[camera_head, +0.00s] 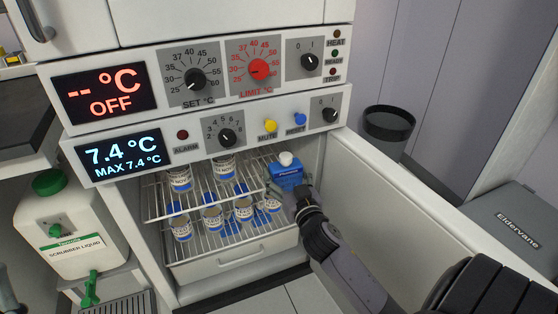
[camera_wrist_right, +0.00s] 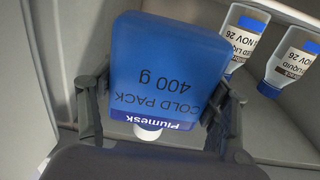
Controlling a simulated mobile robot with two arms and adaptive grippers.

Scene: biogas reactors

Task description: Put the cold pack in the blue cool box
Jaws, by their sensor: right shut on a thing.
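The cold pack (camera_head: 287,174) is a blue block with a white cap, at the right side of the open fridge beside the upper wire shelf. It also shows in the right wrist view (camera_wrist_right: 165,60), upside down, with "COLD PACK 400 g" on its face. My right gripper (camera_head: 294,188) is shut on it, with one finger on each side; the fingers also show in the right wrist view (camera_wrist_right: 160,112). I cannot tell whether the pack still touches the shelf. My left gripper is not in view. No blue cool box is visible.
The fridge's wire shelf (camera_head: 204,201) holds several labelled bottles (camera_head: 180,179) left of the pack. The open door (camera_head: 425,205) stands right of my arm. A grey box marked Eldervane (camera_head: 515,222), a dark bin (camera_head: 387,130) and a scrubber liquid canister (camera_head: 68,222) stand around.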

